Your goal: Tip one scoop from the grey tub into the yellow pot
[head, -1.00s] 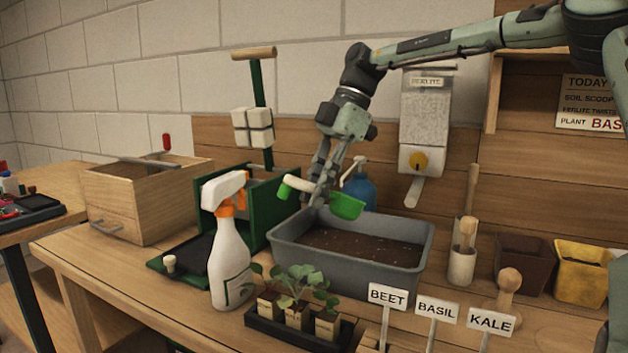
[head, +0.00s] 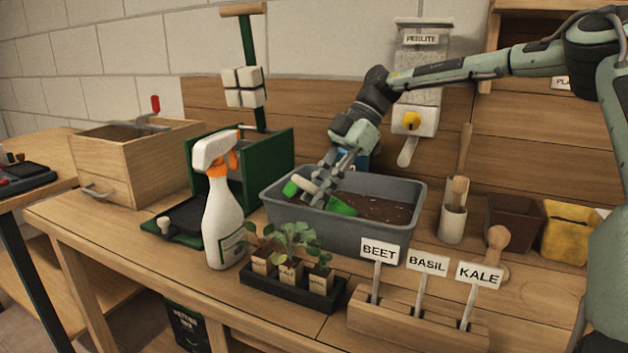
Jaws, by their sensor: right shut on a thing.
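The grey tub (head: 395,236) stands on the bench and holds dark soil. My right gripper (head: 318,192) is shut on a green scoop (head: 341,206) and holds it low inside the tub. The scoop's bowl is down at the soil; how deep it sits, I cannot tell. The scoop's handle is partly hidden by the fingers. The yellow pot (head: 566,238) stands at the far right of the bench, partly cut off by my arm. My left gripper is not in view.
A white spray bottle (head: 224,215) and a black seedling tray (head: 290,290) stand in front of the tub. Label stakes in a wooden block (head: 417,318) are at the front right. A brown pot (head: 513,222) and a cup with tools (head: 453,222) lie between tub and yellow pot.

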